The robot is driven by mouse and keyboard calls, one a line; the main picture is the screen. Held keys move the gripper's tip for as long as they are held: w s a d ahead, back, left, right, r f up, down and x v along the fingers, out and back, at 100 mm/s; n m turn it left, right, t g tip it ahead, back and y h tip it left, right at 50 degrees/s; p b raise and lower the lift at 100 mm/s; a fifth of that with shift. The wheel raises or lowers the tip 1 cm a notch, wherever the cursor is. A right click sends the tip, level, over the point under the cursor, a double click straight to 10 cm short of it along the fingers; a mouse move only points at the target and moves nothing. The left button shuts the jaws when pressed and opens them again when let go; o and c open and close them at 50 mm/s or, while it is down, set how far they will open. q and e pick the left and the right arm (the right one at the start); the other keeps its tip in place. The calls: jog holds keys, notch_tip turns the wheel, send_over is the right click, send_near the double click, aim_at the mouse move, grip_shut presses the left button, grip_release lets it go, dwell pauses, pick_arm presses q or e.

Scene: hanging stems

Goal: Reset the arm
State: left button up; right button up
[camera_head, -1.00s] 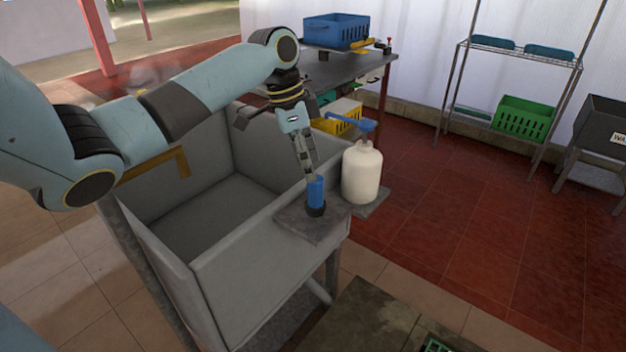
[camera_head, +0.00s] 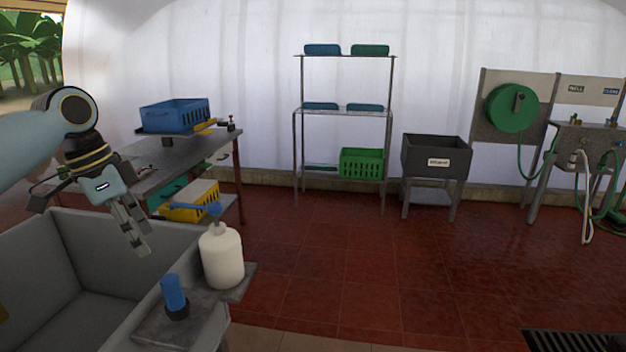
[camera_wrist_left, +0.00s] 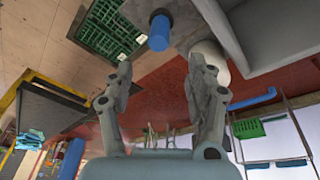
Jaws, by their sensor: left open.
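My left arm (camera_head: 30,140) comes in from the left in the head view. Its gripper (camera_head: 143,252) hangs over the grey sink, pointing down, apart from anything. The left wrist view shows its two fingers (camera_wrist_left: 165,85) spread with nothing between them. A blue cylinder with a dark base (camera_head: 174,292) stands upright on the sink's side ledge, to the right of and below the gripper; it also shows in the left wrist view (camera_wrist_left: 160,32). A white pump bottle (camera_head: 222,257) with a blue top stands beside it. My right gripper is not in view.
The grey sink (camera_head: 35,255) lies under the arm. Behind it is a table (camera_head: 190,160) with a blue crate (camera_head: 175,115). A wire shelf (camera_head: 343,112), a dark bin (camera_head: 435,157) and a hose station (camera_head: 512,108) stand along the wall. The red floor between is clear.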

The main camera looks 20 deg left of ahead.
pick_arm(q)
jog(key=s+d+f+n+y, duration=0.1)
jog(key=s+d+f+n, duration=0.1)
jog(key=s+d+f, duration=0.8)
jog(key=s+d+r+n+t+y, duration=0.1)
jog(key=s+d+n, duration=0.2)
jog(key=s, duration=0.3)
jog(key=s+d+r+n+t+y, duration=0.1)
jog(key=s+d+r+n, duration=0.1)
jog(key=s, duration=0.5)
notch_tip(320, 180, down, 35)
jog(key=s+a+g+b, duration=0.1)
jog(key=s+a+b, duration=0.2)
jog(key=b, duration=0.4)
jog(key=s+f+g+b, duration=0.1)
jog(key=s+f+b, duration=0.3)
jog(key=s+f, duration=1.3)
jog(key=shift+a+f+n+g, duration=0.25)
jog(key=shift+f+n+g, duration=0.05)
jog(key=shift+f, duration=0.6)
